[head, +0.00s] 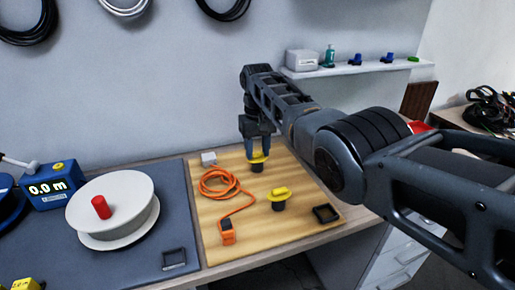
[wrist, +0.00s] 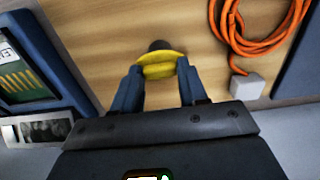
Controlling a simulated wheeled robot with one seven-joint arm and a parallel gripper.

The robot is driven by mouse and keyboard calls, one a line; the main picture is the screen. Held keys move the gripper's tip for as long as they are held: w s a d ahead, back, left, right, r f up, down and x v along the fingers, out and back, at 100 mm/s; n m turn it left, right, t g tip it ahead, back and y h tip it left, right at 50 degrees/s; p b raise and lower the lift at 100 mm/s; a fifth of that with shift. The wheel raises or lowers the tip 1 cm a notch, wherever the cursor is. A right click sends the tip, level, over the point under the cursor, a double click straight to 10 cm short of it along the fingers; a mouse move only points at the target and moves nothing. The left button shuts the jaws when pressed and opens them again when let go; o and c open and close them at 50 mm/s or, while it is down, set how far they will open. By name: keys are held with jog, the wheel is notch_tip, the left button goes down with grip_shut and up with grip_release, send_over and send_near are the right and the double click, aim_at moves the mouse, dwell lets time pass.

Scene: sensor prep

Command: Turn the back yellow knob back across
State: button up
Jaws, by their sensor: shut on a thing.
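The back yellow knob (head: 258,158) stands on a dark base on the wooden board (head: 299,225). My gripper (head: 258,152) reaches down over it from above, its two blue fingers on either side of the yellow grip. In the wrist view the back knob (wrist: 160,66) sits between the fingertips of my gripper (wrist: 160,72), which are shut on it. The fingers hide part of the knob. The front yellow knob (head: 279,193) stands nearer on the same board, on its own dark base, apart from my gripper.
An orange cable (head: 219,184) lies coiled left of the knobs, with a pale block (head: 209,158) and an orange connector (head: 228,232) at its ends. A small black tray (head: 325,214) is at the board's right. A white reel (head: 112,203) stands on the grey mat. The wall is close behind.

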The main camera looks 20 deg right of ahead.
aim_at(257, 153)
dwell(0.3)
jog(key=o, duration=1.1)
jog(key=shift+c, duration=0.2)
jog(key=shift+r, duration=0.1)
jog(key=shift+r, duration=3.85)
